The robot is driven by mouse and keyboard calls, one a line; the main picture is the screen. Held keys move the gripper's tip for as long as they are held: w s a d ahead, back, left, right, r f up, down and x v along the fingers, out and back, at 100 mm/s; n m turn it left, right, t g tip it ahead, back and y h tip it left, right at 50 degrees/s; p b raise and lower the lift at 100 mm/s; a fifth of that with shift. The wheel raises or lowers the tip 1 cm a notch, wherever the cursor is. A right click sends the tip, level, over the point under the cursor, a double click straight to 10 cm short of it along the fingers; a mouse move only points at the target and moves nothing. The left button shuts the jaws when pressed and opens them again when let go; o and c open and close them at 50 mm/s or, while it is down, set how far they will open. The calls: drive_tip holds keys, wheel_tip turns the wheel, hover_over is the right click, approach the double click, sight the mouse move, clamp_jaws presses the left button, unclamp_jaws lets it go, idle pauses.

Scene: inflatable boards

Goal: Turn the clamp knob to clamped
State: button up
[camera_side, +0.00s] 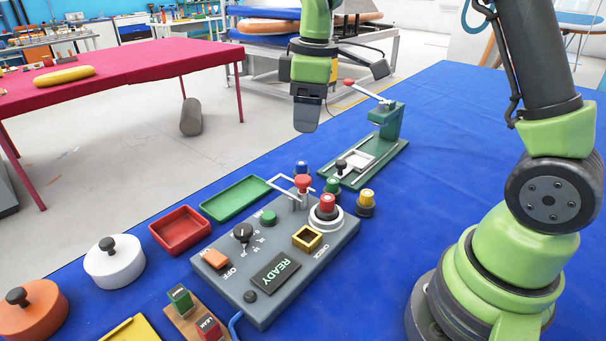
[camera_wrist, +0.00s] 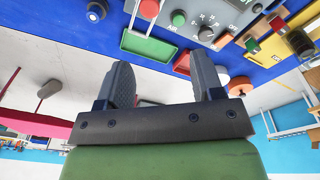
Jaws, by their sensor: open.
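A grey control panel (camera_side: 222,282) lies on the blue table. On its left part stands a black rotary knob (camera_side: 243,232) with small markings beside it, too small to read. The knob also shows near the top of the wrist view (camera_wrist: 206,33). My gripper (camera_side: 306,122) hangs well above the table, behind the panel and apart from the knob. In the wrist view its two grey fingers (camera_wrist: 163,78) are spread with nothing held between them. The panel display reads READY.
A red-capped lever (camera_side: 303,182), a green button (camera_side: 268,217) and a large red button (camera_side: 327,203) stand near the knob. A green press (camera_side: 388,122) stands behind right. Green (camera_side: 232,198) and red (camera_side: 180,232) trays and a white lidded pot (camera_side: 113,265) lie left.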

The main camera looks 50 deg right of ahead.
drive_tip(key=n+g, duration=0.1)
drive_tip(key=n, duration=0.1)
approach(303, 178)
wheel_tip(303, 178, down, 9)
drive_tip(key=shift+w+a+f, duration=0.1)
drive_tip(key=shift+f, duration=0.05)
drive_tip(key=c, duration=0.9)
